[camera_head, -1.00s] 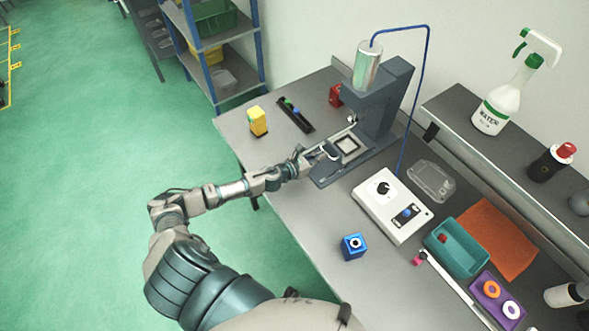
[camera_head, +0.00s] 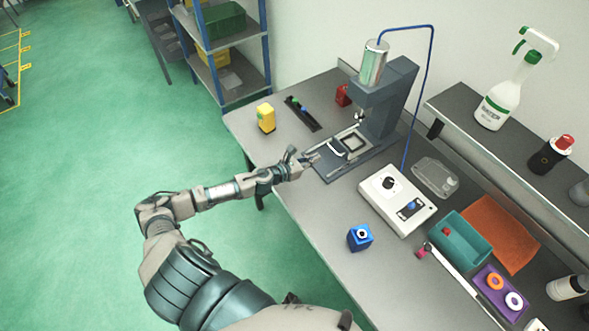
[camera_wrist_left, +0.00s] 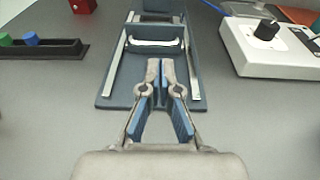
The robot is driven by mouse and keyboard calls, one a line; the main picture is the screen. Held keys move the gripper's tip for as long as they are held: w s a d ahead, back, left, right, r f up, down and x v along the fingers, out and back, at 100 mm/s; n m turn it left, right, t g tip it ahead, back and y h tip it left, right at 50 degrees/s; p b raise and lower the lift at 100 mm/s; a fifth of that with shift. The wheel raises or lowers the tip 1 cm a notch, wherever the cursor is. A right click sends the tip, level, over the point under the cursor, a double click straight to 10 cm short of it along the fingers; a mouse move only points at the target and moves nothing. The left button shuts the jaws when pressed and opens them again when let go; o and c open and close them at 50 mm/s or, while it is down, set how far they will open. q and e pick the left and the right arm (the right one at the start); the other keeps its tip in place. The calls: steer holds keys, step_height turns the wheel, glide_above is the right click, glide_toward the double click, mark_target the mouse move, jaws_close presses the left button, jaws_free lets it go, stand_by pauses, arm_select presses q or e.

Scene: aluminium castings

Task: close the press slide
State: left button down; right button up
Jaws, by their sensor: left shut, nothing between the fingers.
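The grey-blue press (camera_head: 392,100) stands near the back of the table, with a silver cylinder (camera_head: 373,62) on top. Its slide (camera_head: 353,142) carries a square frame and lies on the base in front of the column. The slide's pale bar handle (camera_head: 337,151) faces my left gripper (camera_head: 312,157). In the left wrist view, the handle (camera_wrist_left: 157,43) runs across between two rails, just beyond the fingertips of my left gripper (camera_wrist_left: 161,66). The fingers are shut and empty, over the front of the base (camera_wrist_left: 110,98), with a small apparent gap to the handle. My right gripper is out of view.
A white control box (camera_head: 397,200) stands right of the press, and a blue block (camera_head: 360,237) in front of it. A yellow block (camera_head: 266,117), a black holder (camera_head: 302,113) and a red block (camera_head: 342,95) are left of the press.

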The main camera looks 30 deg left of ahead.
arm_select(q)
steer(key=s+a, duration=0.1)
steer(key=s, duration=0.1)
steer(key=s+a+b, duration=0.1)
steer(key=s+a, duration=0.1)
steer(key=s, duration=0.1)
steer(key=shift+a+r, duration=0.1)
steer(key=shift+a, duration=0.1)
steer(key=shift+s+r+b, duration=0.15)
steer(key=shift+s+b, duration=0.15)
steer(key=shift+d+r, duration=0.1)
steer(key=shift+d, duration=0.2)
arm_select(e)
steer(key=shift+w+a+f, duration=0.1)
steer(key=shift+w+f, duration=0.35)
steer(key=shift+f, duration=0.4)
